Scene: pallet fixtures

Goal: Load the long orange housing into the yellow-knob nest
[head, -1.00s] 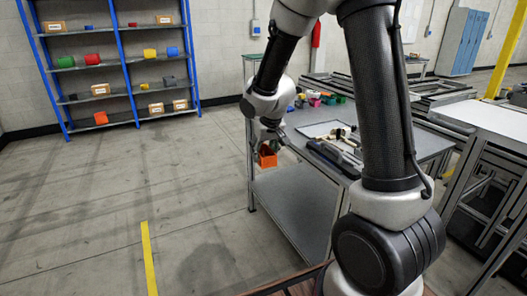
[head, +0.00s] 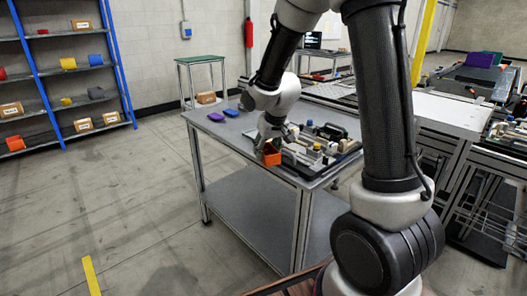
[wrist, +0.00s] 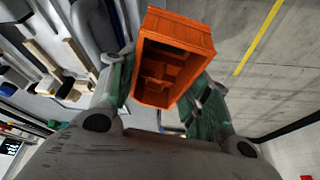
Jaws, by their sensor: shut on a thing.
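My gripper (wrist: 165,95) is shut on the orange housing (wrist: 176,52), an open-topped box with ribs inside, held between the two green-padded fingers. In the head view the housing (head: 271,154) hangs from my gripper (head: 268,143) at the near-left edge of the grey table. The fixture plate (head: 330,165) lies on the table just right of the housing. A yellow knob (head: 317,147) and a blue knob (head: 309,123) stand on it. The nest pocket beside the yellow knob is too small and partly hidden to make out.
Purple and blue pieces (head: 216,117) lie on the table's far-left part. A black handled part (head: 333,131) stands on the fixture's far side. Blue shelving (head: 62,68) is at the left. Open floor (head: 130,200) lies left of the table.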

